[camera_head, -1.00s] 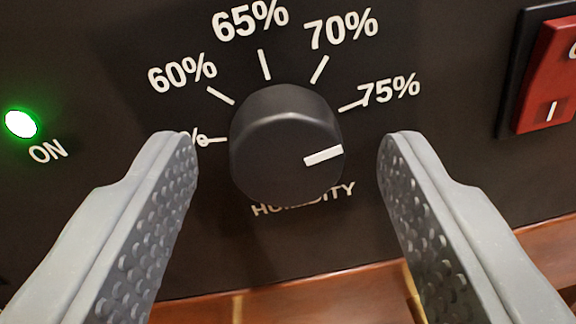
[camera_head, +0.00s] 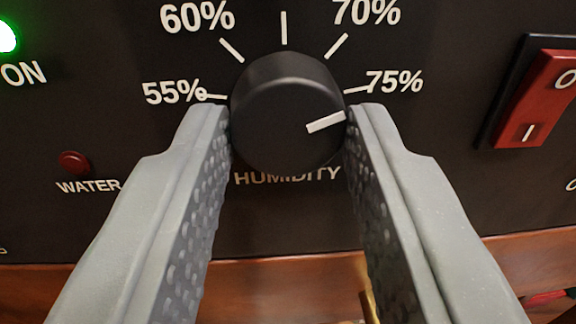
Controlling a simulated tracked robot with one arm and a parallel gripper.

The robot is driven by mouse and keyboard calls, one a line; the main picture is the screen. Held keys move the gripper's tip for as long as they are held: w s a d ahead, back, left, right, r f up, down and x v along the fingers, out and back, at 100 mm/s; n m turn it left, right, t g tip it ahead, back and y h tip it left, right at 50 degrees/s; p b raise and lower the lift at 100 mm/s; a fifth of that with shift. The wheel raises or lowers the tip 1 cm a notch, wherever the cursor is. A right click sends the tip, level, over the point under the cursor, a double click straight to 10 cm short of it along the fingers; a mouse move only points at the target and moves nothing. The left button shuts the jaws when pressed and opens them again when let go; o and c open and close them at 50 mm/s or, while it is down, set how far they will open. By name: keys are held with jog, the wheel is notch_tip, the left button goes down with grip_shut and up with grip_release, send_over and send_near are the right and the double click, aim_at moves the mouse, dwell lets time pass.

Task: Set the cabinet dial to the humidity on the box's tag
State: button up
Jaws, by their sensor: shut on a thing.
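The black humidity dial (camera_head: 280,95) is on the dark cabinet panel (camera_head: 290,225). Its white pointer line sits at the right side of the knob, a little below the 75% tick. The marks 55%, 60%, 70% and 75% show around it; the label at the top tick is out of frame. My gripper (camera_head: 288,118) is shut on the dial, with one grey finger against its left side and one against its right. The box and its tag are not in view.
A lit green ON lamp (camera_head: 6,37) is at the upper left, and an unlit red WATER lamp (camera_head: 74,163) is below it. A red rocker switch (camera_head: 538,98) is at the right. A wooden edge (camera_head: 290,285) runs below the panel.

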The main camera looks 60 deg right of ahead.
jog(key=n+p, duration=0.1)
jog(key=p, duration=0.2)
jog(key=n+p, duration=0.2)
jog(key=shift+d+r+p, duration=0.1)
jog(key=shift+r+p, duration=0.25)
jog(key=shift+p, duration=0.05)
jog(key=n+p, duration=0.2)
jog(key=shift+f+p, duration=0.1)
jog(key=shift+p, duration=0.2)
jog(key=shift+f+n+p, duration=0.1)
jog(key=shift+n+p, duration=0.2)
jog(key=shift+p, duration=0.05)
jog(key=o, duration=1)
jog(key=shift+f, duration=0.1)
